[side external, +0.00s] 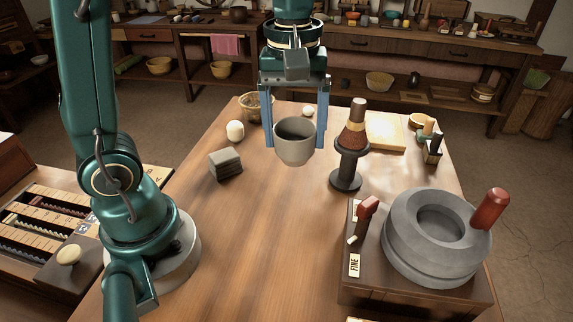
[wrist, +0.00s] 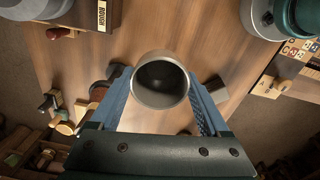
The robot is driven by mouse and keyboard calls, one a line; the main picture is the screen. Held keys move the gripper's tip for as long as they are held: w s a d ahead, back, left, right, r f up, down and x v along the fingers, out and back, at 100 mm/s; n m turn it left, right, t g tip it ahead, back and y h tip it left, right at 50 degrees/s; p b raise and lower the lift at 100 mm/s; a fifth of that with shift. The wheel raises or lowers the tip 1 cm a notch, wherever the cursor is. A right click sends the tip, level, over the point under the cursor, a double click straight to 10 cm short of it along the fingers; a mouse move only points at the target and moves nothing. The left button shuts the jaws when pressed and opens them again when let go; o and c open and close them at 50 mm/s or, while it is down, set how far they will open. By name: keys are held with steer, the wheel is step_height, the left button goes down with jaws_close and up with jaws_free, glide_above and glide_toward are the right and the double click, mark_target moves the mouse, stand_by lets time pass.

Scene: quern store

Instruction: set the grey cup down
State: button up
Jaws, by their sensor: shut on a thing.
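The grey cup (side external: 294,146) is upright between the fingers of my gripper (side external: 295,135) in the side external view. It appears held above the wooden table (side external: 250,230), though its exact height is hard to tell. In the wrist view the cup's open mouth (wrist: 160,82) faces the camera and its inside looks dark and empty. The blue fingers of my gripper (wrist: 162,105) are shut on the cup from both sides.
A dark stand with a cone-shaped top (side external: 346,160) is right of the cup. A stone quern (side external: 437,240) with a red handle fills the front right. A grey block (side external: 225,165) and a white candle-like piece (side external: 235,130) lie left. The table's front middle is clear.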

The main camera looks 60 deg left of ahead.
steer(key=a+f+n, duration=0.2)
steer(key=a+n, duration=0.5)
steer(key=a, duration=1.5)
steer(key=w+d+f, duration=0.4)
steer(key=w, duration=0.1)
steer(key=w+d+f, duration=0.2)
steer(key=w+d, duration=0.1)
steer(key=shift+w+f, duration=0.1)
steer(key=shift+f, duration=0.25)
steer(key=shift+d+f, duration=0.1)
steer(key=shift+f, duration=1.9)
steer(key=shift+f, duration=0.15)
steer(key=o, duration=1.3)
